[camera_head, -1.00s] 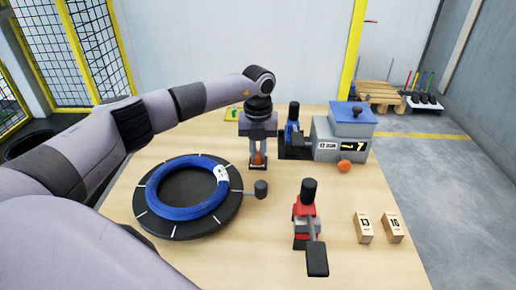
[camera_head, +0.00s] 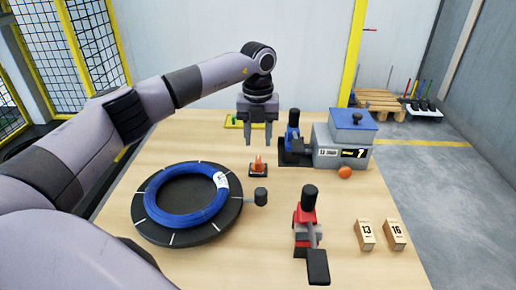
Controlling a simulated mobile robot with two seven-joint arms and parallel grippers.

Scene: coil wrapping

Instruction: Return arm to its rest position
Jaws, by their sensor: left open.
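My left gripper (camera_head: 259,142) hangs over the far part of the table, fingers pointing down. It is open, with nothing between its fingers. A small orange cone-shaped piece on a dark base (camera_head: 258,166) stands on the table just below and in front of the fingertips, apart from them. My left arm (camera_head: 140,112) reaches in from the left, arching above the table's left side. My right gripper does not show.
A blue coil (camera_head: 187,220) lies on a black turntable (camera_head: 220,225). A red tool (camera_head: 306,225), an orange ball (camera_head: 345,172) and blocks (camera_head: 365,234) occupy the right side.

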